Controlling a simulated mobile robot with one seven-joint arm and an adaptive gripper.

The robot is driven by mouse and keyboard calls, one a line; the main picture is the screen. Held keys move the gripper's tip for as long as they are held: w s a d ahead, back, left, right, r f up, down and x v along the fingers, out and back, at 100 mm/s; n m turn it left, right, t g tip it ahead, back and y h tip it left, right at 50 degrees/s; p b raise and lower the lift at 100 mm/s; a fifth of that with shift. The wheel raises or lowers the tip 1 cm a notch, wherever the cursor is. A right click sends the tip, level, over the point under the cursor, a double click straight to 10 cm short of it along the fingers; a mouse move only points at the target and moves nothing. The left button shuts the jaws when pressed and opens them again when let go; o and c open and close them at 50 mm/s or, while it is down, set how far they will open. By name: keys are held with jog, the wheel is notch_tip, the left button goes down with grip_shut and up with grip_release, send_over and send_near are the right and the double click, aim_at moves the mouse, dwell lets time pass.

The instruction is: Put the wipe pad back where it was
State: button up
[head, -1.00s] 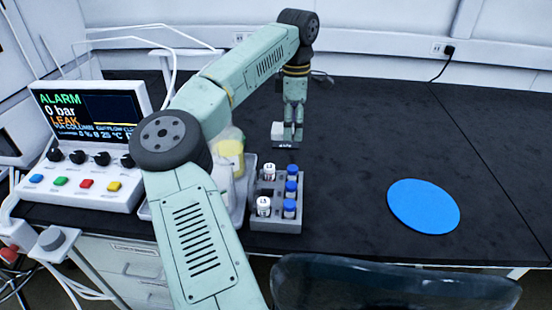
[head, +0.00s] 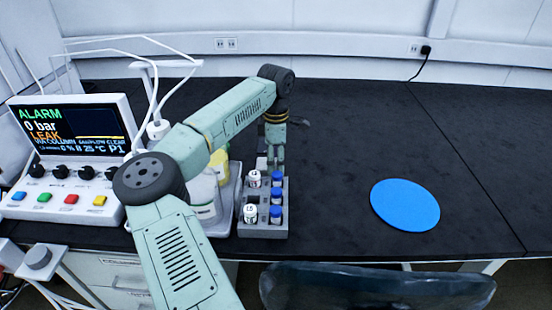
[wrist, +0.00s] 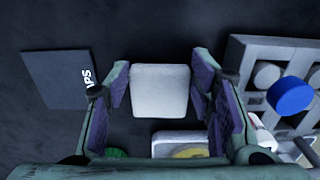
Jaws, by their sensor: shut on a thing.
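The wipe pad (wrist: 160,91) is a white, rounded square block between the two fingers of my gripper (wrist: 161,98) in the wrist view. My gripper is shut on it. In the head view my gripper (head: 275,158) points down just behind the grey vial rack, and I cannot make out the pad there. A dark square with white lettering, partly legible as "IPS" (wrist: 58,80), lies left of the gripper in the wrist view, apart from the pad. I cannot tell the pad's height above the bench.
The grey vial rack (head: 262,229) holds white- and blue-capped vials close to the gripper. A tray (head: 222,228) with bottles stands left of it, beside the instrument showing an alarm (head: 72,130). A blue disc (head: 405,205) lies on the right; black bench around it is clear.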

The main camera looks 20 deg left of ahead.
aim_at(276, 163)
jog(key=shift+f, duration=0.2)
jog(key=o, duration=1.1)
notch_tip(276, 163, up, 12)
jog(key=b, duration=0.1)
jog(key=shift+r+b, duration=0.2)
jog(key=shift+b, duration=0.2)
